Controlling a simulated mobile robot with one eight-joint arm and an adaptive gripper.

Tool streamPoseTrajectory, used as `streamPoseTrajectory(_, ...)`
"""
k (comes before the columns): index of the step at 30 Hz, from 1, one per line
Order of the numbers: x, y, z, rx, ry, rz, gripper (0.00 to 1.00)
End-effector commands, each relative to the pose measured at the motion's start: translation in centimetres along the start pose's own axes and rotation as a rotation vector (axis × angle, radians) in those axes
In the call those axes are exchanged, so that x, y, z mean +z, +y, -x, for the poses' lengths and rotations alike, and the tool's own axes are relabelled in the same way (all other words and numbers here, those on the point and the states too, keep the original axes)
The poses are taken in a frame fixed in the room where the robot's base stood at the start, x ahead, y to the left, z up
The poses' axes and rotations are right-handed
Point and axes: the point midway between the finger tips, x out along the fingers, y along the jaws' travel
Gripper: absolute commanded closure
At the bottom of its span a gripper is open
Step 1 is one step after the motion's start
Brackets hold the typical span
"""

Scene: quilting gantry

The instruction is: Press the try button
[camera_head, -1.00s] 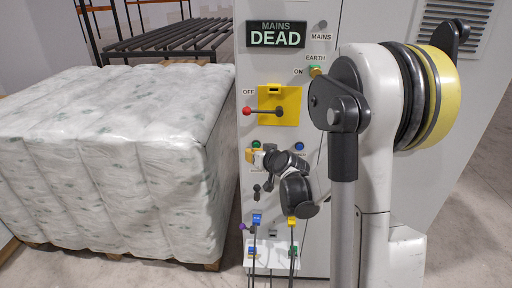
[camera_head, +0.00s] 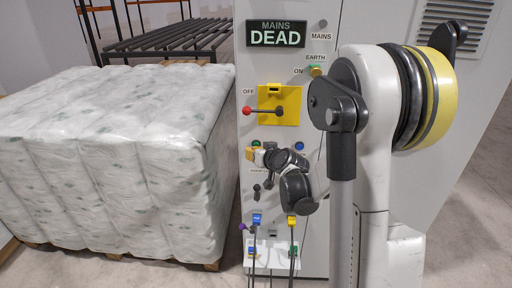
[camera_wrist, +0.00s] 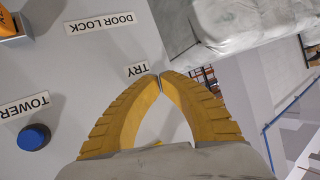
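A white label reading TRY (camera_wrist: 138,69) shows upside down on the grey panel in the wrist view, just beyond my fingertips. My gripper (camera_wrist: 160,76) has two yellow ridged fingers whose tips meet, with nothing seen between the tips. The button for that label cannot be made out in the wrist view; the fingers cover the panel there. In the head view, a green button (camera_head: 256,144) sits on the panel just above my gripper (camera_head: 250,154), and I cannot read its label. Whether the fingertips touch the panel cannot be told.
A blue button (camera_wrist: 33,137) sits beside a TOWER label. A DOOR LOCK label (camera_wrist: 100,23) is nearby. Above are a yellow switch plate (camera_head: 279,105) with a red-tipped handle and a MAINS DEAD sign (camera_head: 276,34). A wrapped pallet (camera_head: 110,150) stands close left. Leads hang below.

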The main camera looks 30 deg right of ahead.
Motion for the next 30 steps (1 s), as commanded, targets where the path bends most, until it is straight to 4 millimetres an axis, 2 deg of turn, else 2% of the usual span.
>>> streamPoseTrajectory(30,-0.41,0.4,-0.74,0.0,0.0,0.0,1.0)
